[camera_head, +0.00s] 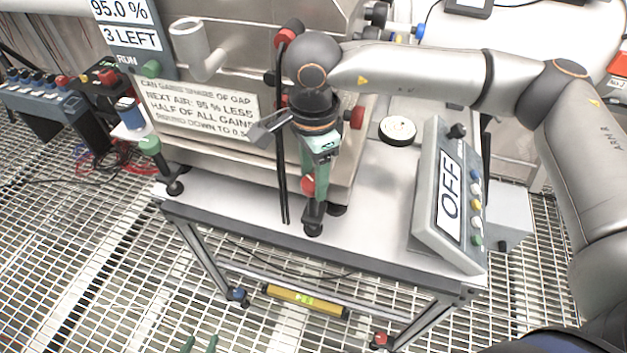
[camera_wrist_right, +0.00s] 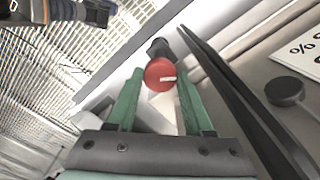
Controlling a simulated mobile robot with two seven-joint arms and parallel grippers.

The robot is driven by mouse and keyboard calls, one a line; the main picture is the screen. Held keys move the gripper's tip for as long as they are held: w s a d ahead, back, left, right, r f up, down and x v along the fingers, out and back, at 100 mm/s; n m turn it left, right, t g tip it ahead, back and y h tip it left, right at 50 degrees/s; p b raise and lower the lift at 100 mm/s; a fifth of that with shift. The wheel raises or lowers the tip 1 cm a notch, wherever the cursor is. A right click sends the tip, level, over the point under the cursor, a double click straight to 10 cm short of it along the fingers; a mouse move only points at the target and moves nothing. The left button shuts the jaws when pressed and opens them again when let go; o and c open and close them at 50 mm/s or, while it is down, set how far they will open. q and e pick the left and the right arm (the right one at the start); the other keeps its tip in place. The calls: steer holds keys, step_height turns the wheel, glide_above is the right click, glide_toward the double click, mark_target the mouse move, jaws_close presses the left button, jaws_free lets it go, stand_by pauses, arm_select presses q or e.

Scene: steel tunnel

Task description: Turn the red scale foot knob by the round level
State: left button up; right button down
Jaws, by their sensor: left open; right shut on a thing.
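The red foot knob (camera_head: 307,184) is at the front corner of the steel machine on the cart, with a black foot below it. In the right wrist view, the red knob (camera_wrist_right: 160,73) carries a pale mark and lies between the green fingertips. My right gripper (camera_head: 312,170) reaches down from above and is shut on this knob. A round disc with a pale face (camera_head: 397,130), possibly the round level, lies on the cart top to the right.
Dark upright rods (camera_head: 281,150) stand close left of my right gripper. A tilted panel reading OFF (camera_head: 447,195) stands at the cart's right. Another red knob (camera_head: 357,118) and a green knob (camera_head: 150,145) are on the machine. A yellow bar level (camera_head: 305,300) lies below.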

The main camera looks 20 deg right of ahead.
steer(key=shift+m, duration=0.5)
steer(key=shift+c, duration=1.5)
jaws_free()
steer(key=shift+r, duration=0.1)
step_height(320, 180, up, 12)
steer(key=b, duration=0.1)
steer(key=shift+r, duration=0.2)
